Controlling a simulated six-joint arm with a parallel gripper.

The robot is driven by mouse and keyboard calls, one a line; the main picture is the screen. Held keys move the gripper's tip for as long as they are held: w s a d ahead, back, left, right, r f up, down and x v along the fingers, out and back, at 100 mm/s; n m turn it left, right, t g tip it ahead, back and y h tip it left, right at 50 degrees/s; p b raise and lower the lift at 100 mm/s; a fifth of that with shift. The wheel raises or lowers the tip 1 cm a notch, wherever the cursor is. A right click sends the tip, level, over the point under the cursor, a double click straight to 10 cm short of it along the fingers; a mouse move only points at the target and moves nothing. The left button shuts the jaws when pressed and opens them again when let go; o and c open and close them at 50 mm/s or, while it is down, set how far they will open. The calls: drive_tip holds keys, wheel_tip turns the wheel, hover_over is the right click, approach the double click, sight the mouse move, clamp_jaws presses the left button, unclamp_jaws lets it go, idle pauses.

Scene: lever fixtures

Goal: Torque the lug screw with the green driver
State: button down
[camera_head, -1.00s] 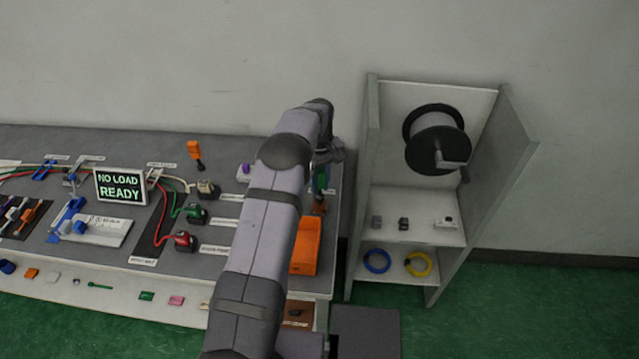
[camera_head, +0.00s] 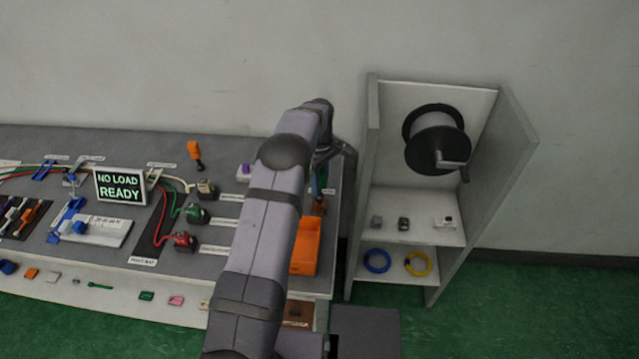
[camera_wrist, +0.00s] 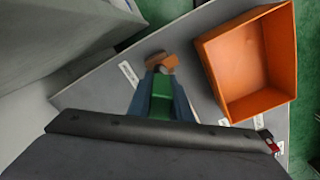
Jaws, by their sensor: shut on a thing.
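My gripper (camera_wrist: 160,92) is shut on the green driver (camera_wrist: 160,107), whose green body shows between the two blue-grey fingers in the wrist view. The driver's far end points at a small orange-brown block (camera_wrist: 153,60) with a pale round part at its edge. I cannot tell whether the driver touches that part, and a lug screw is too small to make out. In the head view my gripper (camera_head: 322,176) is partly hidden behind my arm, just above the orange block (camera_head: 319,205) at the bench's right end.
An open orange bin (camera_wrist: 245,65) stands right of the block in the wrist view. A grey shelf unit (camera_head: 371,190) with a black reel (camera_head: 437,140) stands close to the bench's right edge. A display (camera_head: 121,187) reads "NO LOAD READY".

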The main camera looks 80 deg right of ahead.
drive_tip(key=shift+f+b, duration=0.55)
drive_tip(key=shift+f, duration=0.35)
drive_tip(key=shift+r, duration=0.1)
drive_tip(key=m, duration=0.7)
drive_tip(key=shift+m, duration=0.3)
drive_tip(key=m, duration=0.8)
drive_tip(key=shift+r, duration=0.15)
drive_tip(key=shift+r+p, duration=0.55)
drive_tip(key=shift+r, duration=0.15)
